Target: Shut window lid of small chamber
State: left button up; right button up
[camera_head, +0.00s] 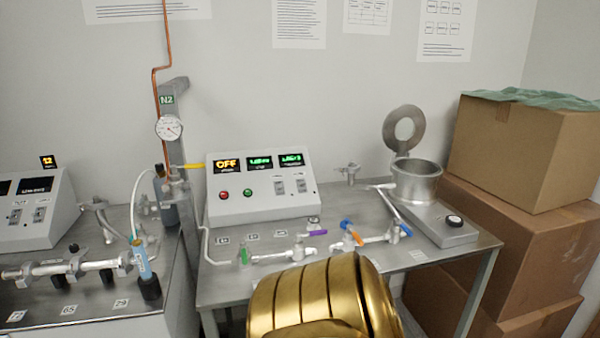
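The small chamber (416,184) is a shiny metal cylinder with an open top, on a flat metal base at the right of the table. Its window lid (389,130) is a grey metal ring with a round opening. The lid stands raised, roughly upright, behind and left of the chamber mouth, so the chamber is open. Neither of my grippers shows in the head view, and nothing is seen touching the lid.
The metal table (474,243) carries a control box (262,207) reading OFF and a pipe line with blue (346,225), orange and purple valve handles left of the chamber. Cardboard boxes (520,150) are stacked close on the right. The table's front middle is hidden.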

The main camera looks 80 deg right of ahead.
aim_at(400, 148)
jog(key=z, duration=3.5)
